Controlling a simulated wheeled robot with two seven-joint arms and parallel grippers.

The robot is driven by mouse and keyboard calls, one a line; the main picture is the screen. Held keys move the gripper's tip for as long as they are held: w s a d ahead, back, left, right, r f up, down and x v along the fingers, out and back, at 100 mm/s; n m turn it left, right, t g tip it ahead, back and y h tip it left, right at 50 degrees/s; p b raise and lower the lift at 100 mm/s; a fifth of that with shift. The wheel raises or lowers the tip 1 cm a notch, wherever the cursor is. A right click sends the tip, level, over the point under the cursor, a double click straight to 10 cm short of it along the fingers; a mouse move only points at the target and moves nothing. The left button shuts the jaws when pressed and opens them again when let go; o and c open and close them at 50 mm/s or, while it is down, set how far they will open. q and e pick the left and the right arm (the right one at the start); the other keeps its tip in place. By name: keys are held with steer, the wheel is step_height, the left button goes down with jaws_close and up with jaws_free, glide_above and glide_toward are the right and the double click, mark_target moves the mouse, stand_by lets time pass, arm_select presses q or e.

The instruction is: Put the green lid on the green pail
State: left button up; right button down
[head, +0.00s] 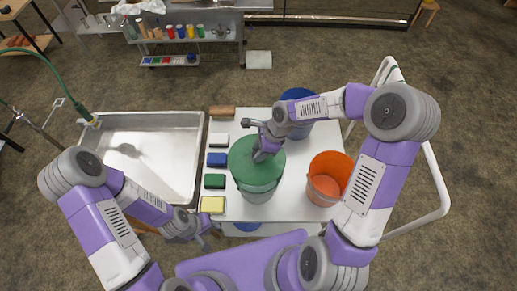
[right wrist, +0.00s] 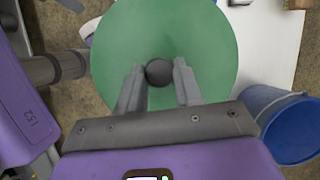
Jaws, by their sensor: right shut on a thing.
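The round green lid (head: 250,153) is over the mouth of the pale green pail (head: 258,192) on the white table. The lid covers the pail's opening; I cannot tell whether it rests on the rim or hangs just above it. My right gripper (head: 262,152) is shut on the lid's dark knob. In the right wrist view, the lid (right wrist: 205,45) fills the middle and its knob (right wrist: 159,72) sits between the fingertips; the pail is hidden beneath. My left gripper (head: 208,234) is low, near the table's front left corner, away from the pail; its jaws are too small to judge.
An orange pail (head: 328,180) stands right of the green pail, a blue pail (head: 297,95) behind it. Several coloured blocks, including a yellow one (head: 213,205), line the table's left edge. A metal basin (head: 145,150) lies left. A white rail (head: 440,185) runs along the right.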

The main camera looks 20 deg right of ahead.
steer(key=shift+s+f+b, duration=0.2)
steer(key=shift+f+b, duration=0.75)
steer(key=shift+f, duration=0.45)
step_height(320, 180, down, 3)
steer(key=shift+w+r+b, duration=0.15)
steer(key=shift+r+b, duration=0.05)
steer(key=shift+b, duration=0.7)
steer(key=shift+f+b, duration=0.6)
steer(key=shift+f+b, duration=0.4)
steer(key=c, duration=0.7)
jaws_free()
steer(key=v, duration=0.7)
steer(key=shift+d+r, duration=0.15)
steer(key=shift+r, duration=0.15)
